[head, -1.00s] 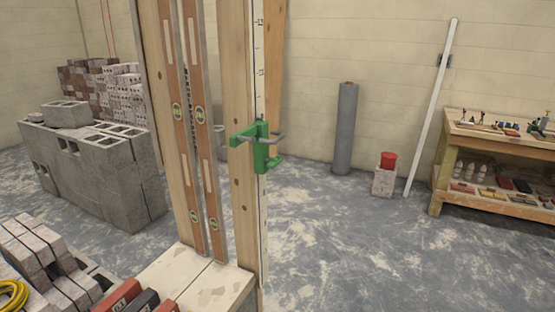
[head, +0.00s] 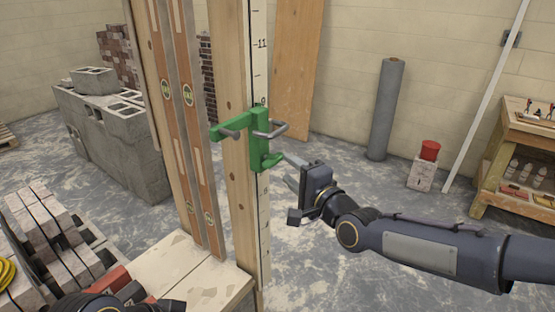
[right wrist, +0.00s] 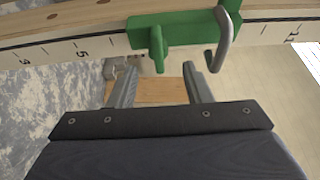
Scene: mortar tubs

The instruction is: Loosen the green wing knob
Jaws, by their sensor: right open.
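The green wing knob (head: 271,161) sticks out at the lower end of a green clamp (head: 260,130) on the upright wooden post. In the right wrist view the knob (right wrist: 156,46) hangs below the green clamp body (right wrist: 185,28), beside a bent grey hook. My right gripper (head: 289,171) is just right of the knob, with its fingers pointing at it. In the right wrist view the gripper (right wrist: 157,77) is open and empty, and the knob lies ahead between the two finger lines, apart from them.
A white measuring scale (head: 259,60) runs down the post. Two wooden levels (head: 196,120) stand left of it. Grey blocks (head: 110,140) are at the left, bricks (head: 45,225) at the lower left. A tool bench (head: 515,165) stands right.

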